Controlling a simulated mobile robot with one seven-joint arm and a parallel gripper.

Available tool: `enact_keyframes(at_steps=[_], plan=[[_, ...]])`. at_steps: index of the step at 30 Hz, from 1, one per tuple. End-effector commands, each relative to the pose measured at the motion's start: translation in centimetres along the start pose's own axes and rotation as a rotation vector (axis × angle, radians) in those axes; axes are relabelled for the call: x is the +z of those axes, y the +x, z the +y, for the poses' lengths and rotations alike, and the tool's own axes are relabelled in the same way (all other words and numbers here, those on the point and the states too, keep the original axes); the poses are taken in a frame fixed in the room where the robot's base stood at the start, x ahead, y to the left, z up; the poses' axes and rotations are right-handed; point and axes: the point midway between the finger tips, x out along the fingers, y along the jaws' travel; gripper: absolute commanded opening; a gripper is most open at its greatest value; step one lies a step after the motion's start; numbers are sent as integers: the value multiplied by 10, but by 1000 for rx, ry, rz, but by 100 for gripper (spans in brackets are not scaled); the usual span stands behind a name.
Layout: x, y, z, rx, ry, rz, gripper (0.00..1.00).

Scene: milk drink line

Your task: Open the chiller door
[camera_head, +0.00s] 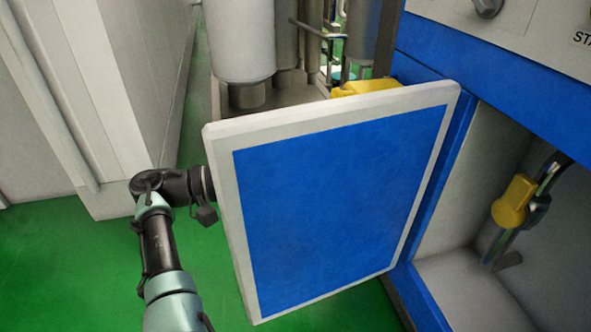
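The chiller door (335,200) is a panel with a blue face and a pale rim. It stands open, swung out to the left of the blue cabinet frame (500,90), and appears hinged on its right side. The cabinet's pale interior (455,215) shows to the right of the door. My arm comes up from the bottom left and bends right at the door's left edge. The end of my arm passes behind the door, so my gripper is hidden there. I cannot see whether it touches the door or a handle.
A yellow-handled fitting on a metal pipe (515,200) is inside the cabinet. Pale tanks (238,40) and pipes stand behind the door. A tall pale cabinet wall (100,90) rises at the left. Green floor (60,260) is clear at lower left.

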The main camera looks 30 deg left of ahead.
Motion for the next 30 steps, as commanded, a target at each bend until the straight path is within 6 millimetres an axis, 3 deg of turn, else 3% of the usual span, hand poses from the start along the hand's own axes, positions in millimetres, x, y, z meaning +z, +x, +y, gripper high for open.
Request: enact_keyframes(at_steps=[16,17,18,21,30], plan=[[-1,-2,0,0,0,0,0],[-1,-2,0,0,0,0,60],[-1,-2,0,0,1,0,68],[0,-2,0,0,0,-1,84],[0,-4,0,0,0,0,84]])
